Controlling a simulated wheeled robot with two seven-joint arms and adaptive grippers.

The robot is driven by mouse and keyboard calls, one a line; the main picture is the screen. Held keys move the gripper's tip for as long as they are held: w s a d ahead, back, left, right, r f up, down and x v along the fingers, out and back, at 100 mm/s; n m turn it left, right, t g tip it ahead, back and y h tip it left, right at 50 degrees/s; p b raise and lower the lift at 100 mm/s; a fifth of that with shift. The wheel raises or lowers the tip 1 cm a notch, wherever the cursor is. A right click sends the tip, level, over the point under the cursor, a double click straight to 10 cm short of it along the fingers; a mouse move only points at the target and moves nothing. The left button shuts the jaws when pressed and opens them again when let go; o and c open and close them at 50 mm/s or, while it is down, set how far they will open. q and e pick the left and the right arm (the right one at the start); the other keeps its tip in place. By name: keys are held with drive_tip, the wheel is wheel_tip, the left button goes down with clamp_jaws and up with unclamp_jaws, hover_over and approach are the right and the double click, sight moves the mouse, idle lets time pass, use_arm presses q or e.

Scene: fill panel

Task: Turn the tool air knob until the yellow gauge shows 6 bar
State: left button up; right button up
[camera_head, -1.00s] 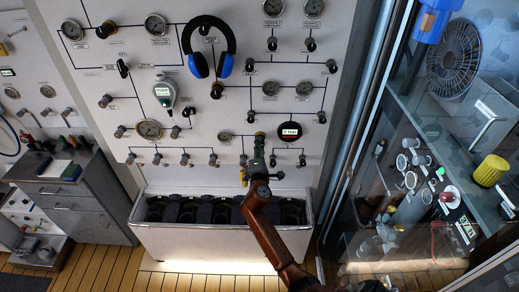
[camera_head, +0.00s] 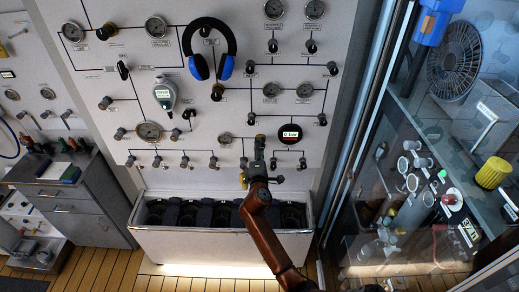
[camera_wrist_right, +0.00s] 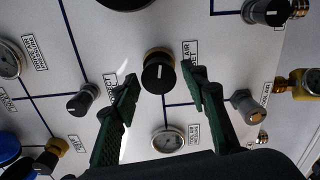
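A dark round knob (camera_wrist_right: 158,72) with a pale pointer line sits on the panel; its partly hidden label shows "AIR" and "SET". My right gripper (camera_wrist_right: 159,77) is open, its two green-black fingers on either side of the knob with a gap to each. My left gripper is out of view.
A black digital gauge (camera_head: 290,134) sits close right of the right gripper. Headphones (camera_head: 208,48) hang above, and a handheld meter (camera_head: 164,93) hangs at left. Several small valves line the panel's lower part. An open bin (camera_head: 180,236) stands below; a glass cabinet (camera_head: 430,150) is at right.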

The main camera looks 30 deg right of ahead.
drive_tip(key=shift+d, duration=0.1)
drive_tip(key=v, duration=1.2)
drive_tip(key=shift+f, duration=0.1)
idle(2.3)
